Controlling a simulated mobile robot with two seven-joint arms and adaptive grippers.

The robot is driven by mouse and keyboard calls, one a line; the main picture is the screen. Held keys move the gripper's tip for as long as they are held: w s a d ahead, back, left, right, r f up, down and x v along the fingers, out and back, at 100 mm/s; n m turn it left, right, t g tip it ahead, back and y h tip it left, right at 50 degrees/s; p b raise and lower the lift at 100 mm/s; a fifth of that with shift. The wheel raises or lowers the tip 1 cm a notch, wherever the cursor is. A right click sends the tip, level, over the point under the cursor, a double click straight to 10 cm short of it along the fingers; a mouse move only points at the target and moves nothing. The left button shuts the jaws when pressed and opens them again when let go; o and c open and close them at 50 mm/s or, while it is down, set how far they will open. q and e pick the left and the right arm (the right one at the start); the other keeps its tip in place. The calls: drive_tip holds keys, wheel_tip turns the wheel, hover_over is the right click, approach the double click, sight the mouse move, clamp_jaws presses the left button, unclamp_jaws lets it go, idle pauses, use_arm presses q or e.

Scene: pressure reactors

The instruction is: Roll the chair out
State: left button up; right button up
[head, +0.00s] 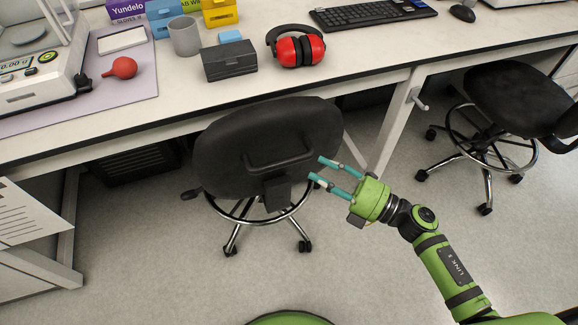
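A black swivel chair (235,155) with a chrome foot ring and castors stands under the front edge of the white workbench (360,72), its backrest toward me. My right gripper (316,169) reaches in from the lower right, its teal fingers pointing left at the right part of the backrest. The two fingers are spread apart with a gap between them, and nothing shows between them. I cannot tell whether the fingertips touch the chair. My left gripper is not in view.
A second black chair (510,95) stands at the right under the bench. A white bench leg (398,120) is just right of the near chair. A balance, red bulb, mug, black box, red ear muffs (298,50) and keyboard lie on top. The floor (150,265) in front is clear.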

sight(292, 163)
drive_tip(key=shift+n+g+y, duration=0.4)
drive_tip(key=shift+n+g, duration=0.1)
drive_tip(key=shift+n, duration=0.4)
drive_tip(key=x, duration=0.2)
drive_tip(key=p+x, duration=0.1)
drive_tip(key=x, duration=0.1)
drive_tip(key=s+r+x, duration=0.1)
drive_tip(key=x, duration=0.2)
drive_tip(key=shift+a+r+p, duration=0.1)
drive_tip(key=shift+a+p, duration=0.05)
drive_tip(key=shift+p, duration=0.2)
drive_tip(key=shift+w+a, duration=0.25)
drive_tip(key=shift+a, duration=0.3)
clamp_jaws()
